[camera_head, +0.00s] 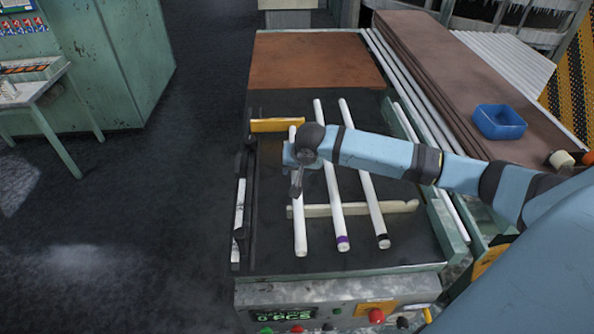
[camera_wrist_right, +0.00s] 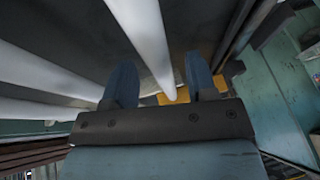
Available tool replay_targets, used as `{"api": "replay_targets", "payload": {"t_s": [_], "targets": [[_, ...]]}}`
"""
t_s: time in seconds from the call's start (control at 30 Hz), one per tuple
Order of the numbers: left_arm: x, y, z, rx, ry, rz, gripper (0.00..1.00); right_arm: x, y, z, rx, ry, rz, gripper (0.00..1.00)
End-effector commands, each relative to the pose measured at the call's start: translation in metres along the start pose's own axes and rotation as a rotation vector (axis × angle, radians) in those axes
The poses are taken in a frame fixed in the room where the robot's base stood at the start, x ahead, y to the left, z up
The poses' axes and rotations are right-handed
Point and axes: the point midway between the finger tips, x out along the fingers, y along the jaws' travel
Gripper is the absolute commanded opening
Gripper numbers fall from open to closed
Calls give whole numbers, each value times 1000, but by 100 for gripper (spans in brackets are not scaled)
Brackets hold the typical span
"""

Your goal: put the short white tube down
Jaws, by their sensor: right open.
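The short white tube (camera_head: 299,232) lies leftmost of three white tubes on the dark machine bed, with a plain near end. My right gripper (camera_head: 296,186) is over its middle and hides part of it. In the right wrist view my right gripper (camera_wrist_right: 160,62) is open. A white tube (camera_wrist_right: 145,30), apparently the short one, runs between its fingers, with a gap on both sides. Whether the tube touches the fingers deeper in cannot be told. My left gripper is not in view.
Beside it lie a tube with a purple band (camera_head: 334,190) and one with a black band (camera_head: 372,205), across a pale wooden bar (camera_head: 400,206). A yellow stop (camera_head: 270,126) is at the far left. A blue bin (camera_head: 499,122) stands on the right-hand bench.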

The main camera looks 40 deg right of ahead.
Motion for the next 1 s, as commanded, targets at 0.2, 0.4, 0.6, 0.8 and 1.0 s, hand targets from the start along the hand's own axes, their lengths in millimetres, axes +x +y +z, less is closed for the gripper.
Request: {"api": "replay_targets", "payload": {"t_s": [0.2, 0.4, 0.6, 0.8, 1.0], "targets": [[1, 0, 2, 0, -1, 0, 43, -45, 0, -1, 0, 2, -1, 52], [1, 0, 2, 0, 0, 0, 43, -88, 0, 0, -1, 2, 0, 52], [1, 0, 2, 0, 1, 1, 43, -113, 0, 0, 1, 1, 1, 52], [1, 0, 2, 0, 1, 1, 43, -120, 0, 0, 1, 1, 1, 52], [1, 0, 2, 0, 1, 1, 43, -120, 0, 0, 1, 1, 1, 52]]}}
